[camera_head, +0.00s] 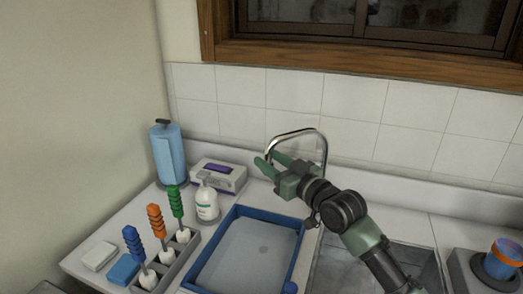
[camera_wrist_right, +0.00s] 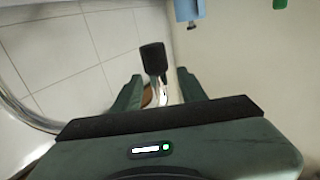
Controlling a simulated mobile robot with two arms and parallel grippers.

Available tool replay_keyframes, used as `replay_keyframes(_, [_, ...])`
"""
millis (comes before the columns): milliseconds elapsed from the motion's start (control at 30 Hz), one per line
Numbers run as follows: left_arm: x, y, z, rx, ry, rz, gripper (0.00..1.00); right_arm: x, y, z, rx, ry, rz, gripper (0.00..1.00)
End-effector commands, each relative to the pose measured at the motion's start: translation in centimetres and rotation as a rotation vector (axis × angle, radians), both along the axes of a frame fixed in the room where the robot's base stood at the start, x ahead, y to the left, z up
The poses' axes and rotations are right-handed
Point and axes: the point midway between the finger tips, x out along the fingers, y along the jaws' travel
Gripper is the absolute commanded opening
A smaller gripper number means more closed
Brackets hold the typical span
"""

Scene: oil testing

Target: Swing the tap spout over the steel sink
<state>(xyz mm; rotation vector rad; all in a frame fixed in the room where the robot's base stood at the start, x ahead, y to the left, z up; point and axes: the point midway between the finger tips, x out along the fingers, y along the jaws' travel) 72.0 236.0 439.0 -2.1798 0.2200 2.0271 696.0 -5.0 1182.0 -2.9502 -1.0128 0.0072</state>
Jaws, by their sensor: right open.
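The tap spout (camera_head: 297,132) is a thin chrome arch in front of the tiled wall. Its free end hangs to the left, behind the blue-rimmed tray and to the left of the steel sink (camera_head: 338,274). My right gripper (camera_head: 268,165) is open, its fingers pointing left beside the spout's hanging end. I cannot tell whether they touch it. In the right wrist view, a chrome curve (camera_wrist_right: 22,112) passes at the left, outside the fingers, and a dark rounded piece (camera_wrist_right: 153,58) shows between them; I cannot tell what it is. My right arm hides part of the sink. My left gripper is out of view.
The blue-rimmed tray (camera_head: 205,262) lies left of the sink. Coloured-handled brushes (camera_head: 156,224) stand in a rack at left. An orange-and-blue cup (camera_head: 505,252) is at far right.

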Motion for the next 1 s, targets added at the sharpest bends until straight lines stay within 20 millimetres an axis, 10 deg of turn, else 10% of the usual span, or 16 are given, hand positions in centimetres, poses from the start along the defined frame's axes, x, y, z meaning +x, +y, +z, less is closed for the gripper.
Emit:
replay_keyframes(667, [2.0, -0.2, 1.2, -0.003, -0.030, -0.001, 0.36, 3.4, 2.7, 0.0, 0.000, 0.000, 0.000, 0.42])
replay_keyframes(833, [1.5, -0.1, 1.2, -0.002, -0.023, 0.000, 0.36, 3.4, 2.6, 0.0, -0.001, 0.001, -0.001, 0.00])
replay_keyframes(1000, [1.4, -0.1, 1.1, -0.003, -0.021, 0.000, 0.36, 3.4, 2.6, -0.1, -0.002, 0.002, -0.001, 0.00])
